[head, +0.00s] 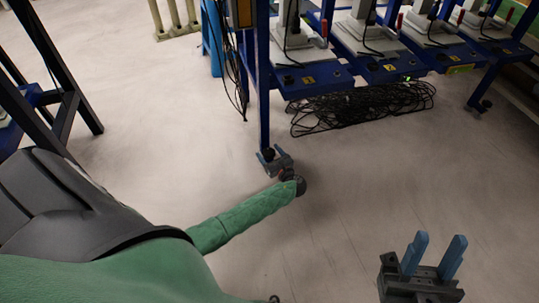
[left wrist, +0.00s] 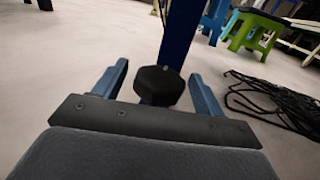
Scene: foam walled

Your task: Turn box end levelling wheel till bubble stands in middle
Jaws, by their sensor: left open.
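A black faceted levelling wheel (left wrist: 158,85) sits at the bottom of a blue leg (head: 263,100) of the bench. The leg also shows in the left wrist view (left wrist: 181,35). My left gripper (head: 270,157) is low at the foot of this leg. In the left wrist view its two blue fingers (left wrist: 158,84) stand open, one on each side of the wheel, with visible gaps. My right gripper (head: 437,256) is open and empty over the floor at the lower right. I see no bubble level in either view.
The blue bench (head: 320,83) carries several grey machines with cables. A heap of black cables (head: 362,107) lies beneath it, to the right of the leg. A dark frame (head: 72,100) stands at the left. The grey floor between is clear.

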